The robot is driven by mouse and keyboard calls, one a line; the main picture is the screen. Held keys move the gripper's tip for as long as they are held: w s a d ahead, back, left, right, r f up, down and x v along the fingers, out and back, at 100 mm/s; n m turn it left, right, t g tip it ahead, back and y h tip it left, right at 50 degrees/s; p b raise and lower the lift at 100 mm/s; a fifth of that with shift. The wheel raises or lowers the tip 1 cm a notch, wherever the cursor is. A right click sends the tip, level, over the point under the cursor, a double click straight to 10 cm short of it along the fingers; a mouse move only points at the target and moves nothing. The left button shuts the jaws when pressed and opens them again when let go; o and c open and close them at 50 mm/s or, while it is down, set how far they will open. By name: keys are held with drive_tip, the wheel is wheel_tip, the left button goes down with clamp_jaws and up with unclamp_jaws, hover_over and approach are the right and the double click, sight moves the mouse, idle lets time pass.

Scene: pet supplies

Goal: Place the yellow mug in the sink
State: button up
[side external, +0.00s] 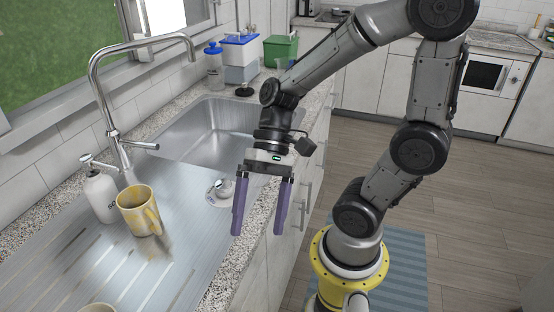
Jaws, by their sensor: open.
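The yellow mug (139,210) stands upright on the ribbed metal drainboard (105,262), to the left of my gripper, with its handle toward the right. The sink (203,128) is a steel basin behind the mug, and the part of it in view looks empty. My gripper (260,220) points down with its two purple fingers apart and nothing between them. It hangs near the counter's front edge, to the right of the mug and apart from it.
A white soap bottle (101,195) stands just left of the mug. A small round metal and white item (223,188) lies near my gripper. Containers (240,58) stand behind the sink.

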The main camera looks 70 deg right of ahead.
drive_tip(key=d+n+h, duration=0.1)
drive_tip(key=s+d+r+n+t+h, duration=0.1)
drive_tip(key=d+h, duration=0.1)
drive_tip(key=d+r+n+t+h, duration=0.1)
drive_tip(key=n, duration=0.1)
drive_tip(key=shift+s+d+h, duration=0.15)
drive_tip(key=shift+d+h, duration=0.15)
drive_tip(key=shift+d, duration=0.1)
drive_tip(key=d+r+n+t+h, duration=0.3)
drive_tip(key=d, duration=0.1)
drive_tip(key=shift+w+r+t, duration=0.35)
drive_tip(key=shift+r+t, duration=0.05)
drive_tip(key=shift+c, duration=0.3)
drive_tip(key=shift+d+r, duration=0.25)
drive_tip(key=shift+c, duration=1.3)
drive_tip(key=c, duration=0.8)
